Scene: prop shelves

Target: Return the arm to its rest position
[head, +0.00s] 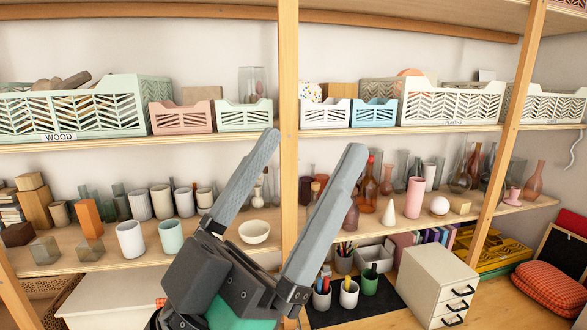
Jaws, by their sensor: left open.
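My left gripper (305,170) rises from the bottom middle of the head view, in front of the shelves. Its two grey fingers are spread wide and nothing is between them. A white bowl (254,232) on the middle shelf shows behind the gap, apart from the fingers as far as I can tell. The gripper hides part of the shelf and the lower unit behind it. My right gripper is not in the view.
The upper shelf holds patterned baskets, one a green basket (95,107) labelled WOOD. The middle shelf is crowded with cups, glass vases and a pink cylinder (414,197). Wooden posts (289,110) stand in front. Below are pen cups (349,294) and a white drawer box (437,283).

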